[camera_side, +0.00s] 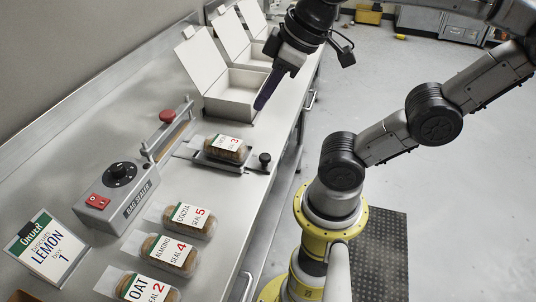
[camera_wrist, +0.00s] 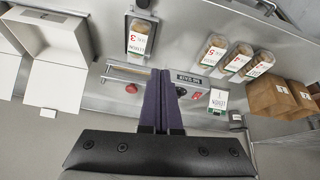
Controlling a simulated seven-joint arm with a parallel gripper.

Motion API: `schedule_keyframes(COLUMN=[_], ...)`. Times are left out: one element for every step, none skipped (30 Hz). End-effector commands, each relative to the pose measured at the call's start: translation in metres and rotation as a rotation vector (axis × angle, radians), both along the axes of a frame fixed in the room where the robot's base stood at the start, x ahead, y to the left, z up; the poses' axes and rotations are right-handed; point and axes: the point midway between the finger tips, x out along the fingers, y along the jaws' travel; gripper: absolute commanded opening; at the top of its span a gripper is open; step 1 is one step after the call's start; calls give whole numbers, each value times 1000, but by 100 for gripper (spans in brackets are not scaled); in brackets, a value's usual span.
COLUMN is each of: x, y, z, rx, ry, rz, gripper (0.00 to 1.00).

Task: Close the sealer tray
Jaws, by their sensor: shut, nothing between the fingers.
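The bag sealer (camera_side: 125,190) is a grey unit with a black dial, a red switch and an arm with a red knob (camera_side: 167,116). Its tray (camera_side: 205,160) extends toward the counter's front edge, apart from the sealer body, with a black knob (camera_side: 264,158) at its outer end. A bag labelled 3 (camera_side: 225,148) lies on the tray. In the wrist view, the bag (camera_wrist: 138,38) is at the top and the sealer's bar (camera_wrist: 128,70) is below it. My gripper (camera_side: 261,104) is shut and empty, above the counter beside the white box; its purple fingers (camera_wrist: 165,76) show in the wrist view.
Open white boxes (camera_side: 236,95) stand behind the tray along the counter. Bags labelled 5 (camera_side: 188,220), 4 (camera_side: 168,253) and 2 (camera_side: 146,288) lie in front, near a lemon sign (camera_side: 48,250). Brown boxes (camera_wrist: 270,97) show in the wrist view. The counter around the tray's knob is clear.

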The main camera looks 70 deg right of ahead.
Motion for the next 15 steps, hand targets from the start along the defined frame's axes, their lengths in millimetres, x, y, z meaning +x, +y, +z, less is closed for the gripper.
schedule_keyframes(x=[-4, -7, -11, -13, -16, -20, -23, -27, -32, -35, -39, -44, -47, -51, -55], y=[4, 5, 7, 9, 10, 11, 13, 14, 14, 15, 15, 15, 15, 14, 13], z=[-1, -2, -3, -3, -3, -4, -4, -5, -5, -5, -5, -6, -6, -6, -6], rx=[-41, -67, -104, -131, -160, -202, -234, -268, -318, -355, -395, -447, -488, -529, -580], ry=[13, 22, 34, 42, 51, 62, 72, 80, 93, 103, 111, 124, 133, 143, 153], rz=[99, 157, 238, 302, 368, 461, 537, 616, 730, 820, 913, 1040, 1137, 1234, 1361], gripper=[0, 0, 0, 0, 0, 0, 0, 0, 0, 0, 0, 0, 0, 0, 0])
